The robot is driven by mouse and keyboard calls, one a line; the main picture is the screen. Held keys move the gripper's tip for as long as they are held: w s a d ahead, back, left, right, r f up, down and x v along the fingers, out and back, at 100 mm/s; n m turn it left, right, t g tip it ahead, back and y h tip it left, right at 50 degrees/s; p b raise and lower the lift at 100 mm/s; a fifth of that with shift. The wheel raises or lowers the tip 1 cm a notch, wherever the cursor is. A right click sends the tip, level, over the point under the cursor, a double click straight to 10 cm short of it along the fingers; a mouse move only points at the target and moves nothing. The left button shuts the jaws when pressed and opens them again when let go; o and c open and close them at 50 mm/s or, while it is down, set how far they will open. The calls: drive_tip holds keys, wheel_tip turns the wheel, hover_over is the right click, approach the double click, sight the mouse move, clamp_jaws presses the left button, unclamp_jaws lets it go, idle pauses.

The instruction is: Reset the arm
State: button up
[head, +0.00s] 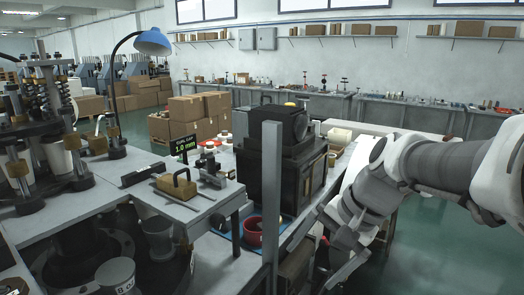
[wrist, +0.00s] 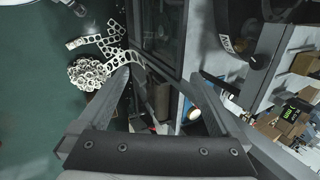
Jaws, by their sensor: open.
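My gripper (wrist: 160,82) shows in the wrist view with its two fingers spread apart and nothing between them. In the head view my arm comes in from the right edge. There my gripper (head: 338,250) hangs low at the right of the bench, pointing down, beside the dark machine (head: 285,150) and a grey upright post (head: 271,200). Its fingertips are partly unclear against the dark background in the head view.
A red bowl (head: 253,232) sits on a blue tray near the post. A blue desk lamp (head: 152,42) stands at the left. Perforated scrap strips and rings (wrist: 90,72) show at left in the wrist view. Green floor (head: 420,240) is open at right.

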drive_tip(key=s+d+n+t+h, duration=0.3)
drive_tip(key=s+n, duration=0.4)
drive_tip(key=s, duration=0.4)
drive_tip(key=shift+s+d+f+n+h, duration=0.15)
drive_tip(key=shift+d+f+n+h, duration=0.25)
drive_tip(key=shift+d+h, duration=0.35)
